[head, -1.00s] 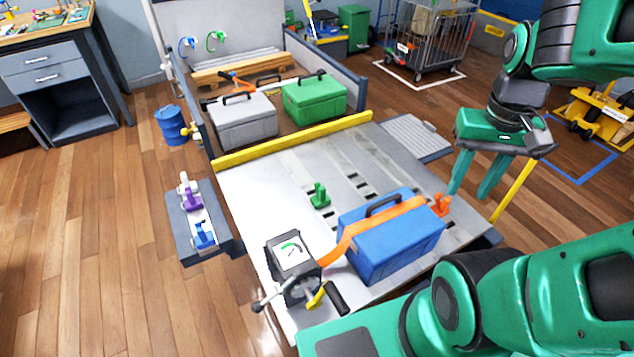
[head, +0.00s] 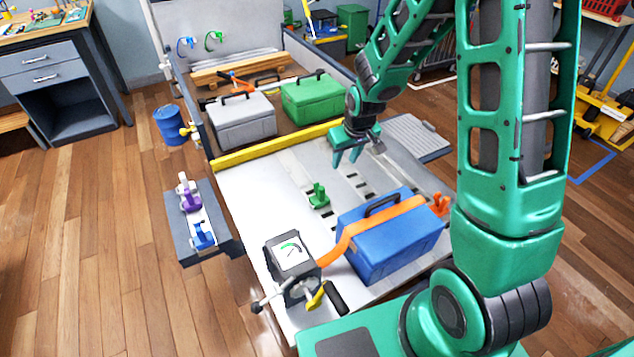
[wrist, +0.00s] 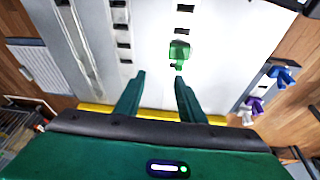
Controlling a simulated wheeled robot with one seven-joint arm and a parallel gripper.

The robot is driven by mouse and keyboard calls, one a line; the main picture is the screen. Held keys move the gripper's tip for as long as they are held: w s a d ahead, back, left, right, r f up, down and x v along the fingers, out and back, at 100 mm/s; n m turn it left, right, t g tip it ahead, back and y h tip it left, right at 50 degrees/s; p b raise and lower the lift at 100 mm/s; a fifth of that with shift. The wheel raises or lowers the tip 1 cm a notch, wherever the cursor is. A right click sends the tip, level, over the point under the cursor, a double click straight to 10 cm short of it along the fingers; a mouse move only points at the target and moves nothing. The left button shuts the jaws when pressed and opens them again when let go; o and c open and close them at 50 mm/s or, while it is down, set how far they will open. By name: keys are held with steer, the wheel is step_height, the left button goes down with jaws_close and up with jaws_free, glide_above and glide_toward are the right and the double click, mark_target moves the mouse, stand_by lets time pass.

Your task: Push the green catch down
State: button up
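The green catch (head: 319,196) stands upright on the grey slotted bed (head: 255,205), left of the blue box. It also shows in the wrist view (wrist: 179,52), ahead of my fingertips and a little right of the middle. My gripper (head: 346,160) hangs above the bed, behind and to the right of the green catch in the head view, apart from it. In the wrist view its two fingers (wrist: 160,78) are spread with nothing between them, so it is open and empty.
A blue box (head: 390,242) lies under an orange strap (head: 372,226) running from a dial-faced device (head: 291,255) to an orange catch (head: 439,204). A yellow bar (head: 270,148) edges the bed. Blue, purple and white catches (head: 191,200) stand on a side ledge. Bed around the green catch is clear.

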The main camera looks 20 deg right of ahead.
steer(key=n, duration=0.1)
glide_toward(317, 183)
steer(key=shift+t+y, duration=0.3)
steer(key=shift+y, duration=0.1)
steer(key=x, duration=0.8)
steer(key=shift+s+d+f, duration=0.1)
steer(key=shift+d+f, duration=0.15)
steer(key=shift+f, duration=0.05)
steer(key=shift+c, duration=0.6)
jaws_close()
